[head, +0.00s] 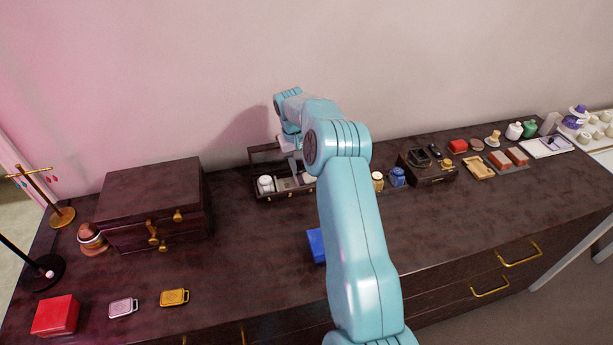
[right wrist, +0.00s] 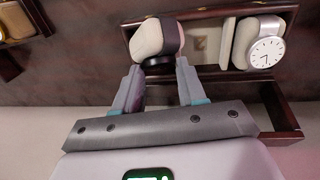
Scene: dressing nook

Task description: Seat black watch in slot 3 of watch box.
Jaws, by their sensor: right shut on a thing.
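The watch box (head: 290,194) stands open near the back wall, its lid raised behind it. The right wrist view shows its dark rim (right wrist: 213,12). My right gripper (right wrist: 160,72) is shut on the black watch (right wrist: 178,36), which wraps a cream cushion, its dark face towards the fingers. It is at the box, beside an empty-looking compartment (right wrist: 201,42); I cannot tell whether it is fully seated. A white-faced watch (right wrist: 265,52) on a cushion sits in an end compartment, past a pale divider (right wrist: 228,42). Slot numbers are not readable. My left gripper is not in view.
A large dark case (head: 150,195) stands left of the box. A blue box (head: 316,245) lies in front, partly behind my arm. Small jars (head: 377,180) and a dark watch stand (head: 430,172) are to the right.

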